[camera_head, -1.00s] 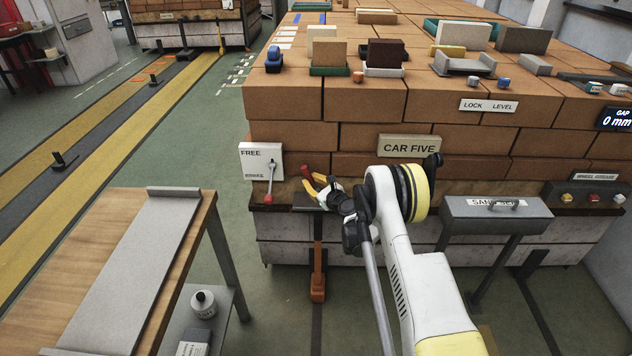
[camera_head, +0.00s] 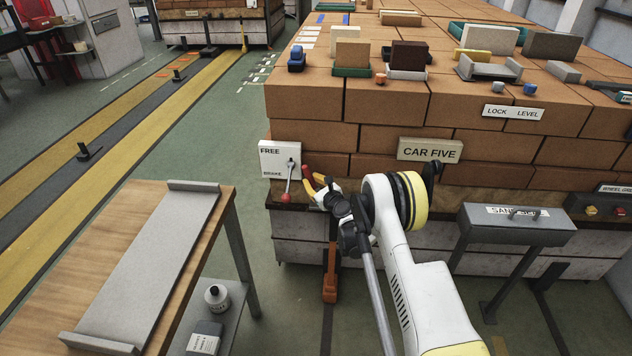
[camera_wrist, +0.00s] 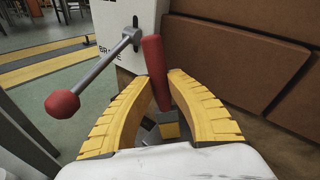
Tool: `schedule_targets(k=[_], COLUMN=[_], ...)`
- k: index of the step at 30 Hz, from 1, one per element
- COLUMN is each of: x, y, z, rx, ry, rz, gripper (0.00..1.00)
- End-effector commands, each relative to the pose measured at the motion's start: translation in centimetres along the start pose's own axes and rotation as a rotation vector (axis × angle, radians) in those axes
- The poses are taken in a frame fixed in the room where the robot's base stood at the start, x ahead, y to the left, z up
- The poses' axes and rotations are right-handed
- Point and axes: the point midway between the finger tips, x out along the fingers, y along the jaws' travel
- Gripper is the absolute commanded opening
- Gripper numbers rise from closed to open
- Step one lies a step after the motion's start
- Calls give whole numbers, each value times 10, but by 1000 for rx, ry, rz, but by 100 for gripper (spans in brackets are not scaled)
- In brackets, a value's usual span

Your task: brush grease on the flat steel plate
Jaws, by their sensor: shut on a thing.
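A long grey flat plate (camera_head: 150,260) with raised lips at both ends lies on the wooden bench at the left in the head view; it looks like the steel plate. My gripper (camera_head: 316,180) is in front of the brick stack, to the right of the plate and apart from it. In the wrist view its yellow fingers (camera_wrist: 165,78) close around a red handle-like rod (camera_wrist: 152,65). A small yellow and grey part shows at the rod's lower end. I cannot tell whether the rod is a brush handle. No grease is visible on the plate.
A FREE/BRAKE box (camera_head: 279,158) with a red-knobbed lever (camera_head: 288,184) is close left of my gripper. A grey sand box (camera_head: 515,224) stands at right. Floor shows between bench and stack.

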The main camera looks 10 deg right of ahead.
Motion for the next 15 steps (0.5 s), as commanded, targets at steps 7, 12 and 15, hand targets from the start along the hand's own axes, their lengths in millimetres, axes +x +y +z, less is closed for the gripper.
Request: schedule_targets(k=[7,12,15], x=[12,17,21], y=[18,17,14], z=[7,6,6], rx=[0,0,1], ry=[-1,0,0], rz=[1,0,0], gripper=[0,0,0])
